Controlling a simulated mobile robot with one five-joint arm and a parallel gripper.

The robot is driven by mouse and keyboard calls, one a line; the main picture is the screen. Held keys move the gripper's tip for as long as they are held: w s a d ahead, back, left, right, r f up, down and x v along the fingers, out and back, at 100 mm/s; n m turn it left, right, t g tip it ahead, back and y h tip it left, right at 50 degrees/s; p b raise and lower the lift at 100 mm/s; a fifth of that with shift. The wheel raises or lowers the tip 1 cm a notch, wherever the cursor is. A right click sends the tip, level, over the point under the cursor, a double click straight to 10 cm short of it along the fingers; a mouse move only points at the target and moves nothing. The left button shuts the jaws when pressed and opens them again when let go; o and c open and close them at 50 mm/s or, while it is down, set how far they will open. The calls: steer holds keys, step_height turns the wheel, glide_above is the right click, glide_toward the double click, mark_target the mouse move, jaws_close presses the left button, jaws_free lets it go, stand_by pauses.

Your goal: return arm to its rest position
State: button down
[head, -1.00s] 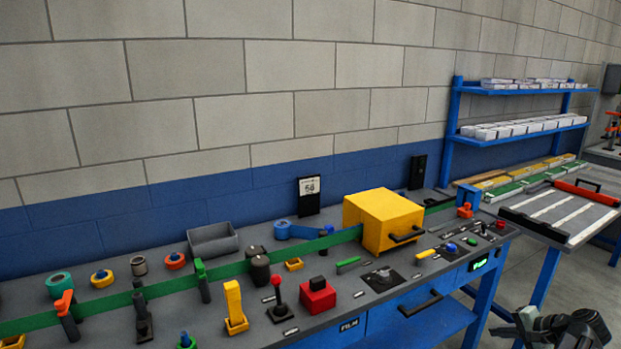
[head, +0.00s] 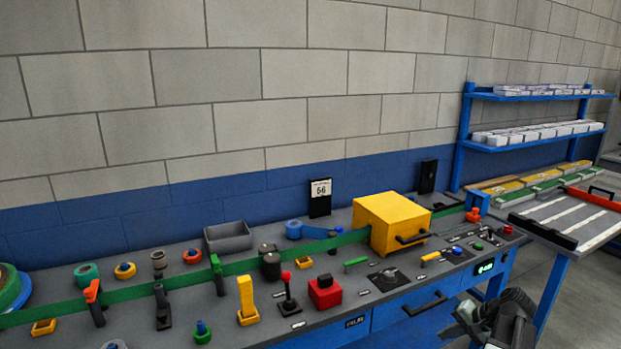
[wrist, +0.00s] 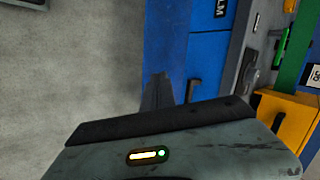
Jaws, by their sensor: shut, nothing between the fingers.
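My arm (head: 497,325) shows at the lower right of the head view, folded low in front of the blue bench. In the wrist view my gripper's dark fingers (wrist: 159,88) are together with nothing between them. They point past the blue bench front toward the grey floor. The grey housing with a small lit indicator fills the bottom of the wrist view. In the head view the fingers cannot be made out clearly.
The grey bench top (head: 215,320) carries a yellow box (head: 385,215), a red-knobbed lever (head: 287,290), a red block (head: 325,292) and several small parts along a green strip. A second table (head: 560,225) stands right. Open floor (wrist: 80,80) lies beside the bench.

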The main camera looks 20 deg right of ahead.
steer(key=w+a+r+n+g+p, duration=0.1)
steer(key=w+a+n+g+p, duration=0.2)
steer(key=a, duration=0.9)
steer(key=w+a+n+g+p, duration=0.1)
steer(key=w+a+n, duration=0.3)
steer(key=a, duration=0.7)
steer(key=a+r+n+g+h+p, duration=0.1)
steer(key=a+n, duration=0.1)
steer(key=a, duration=0.8)
steer(key=a+r+n+g+h+p, duration=0.1)
steer(key=a+n+h+p, duration=0.1)
steer(key=a, duration=0.8)
steer(key=shift+a+r+n+g, duration=0.25)
steer(key=shift+r+n+g, duration=0.05)
steer(key=shift+n, duration=0.5)
steer(key=shift+w, duration=0.1)
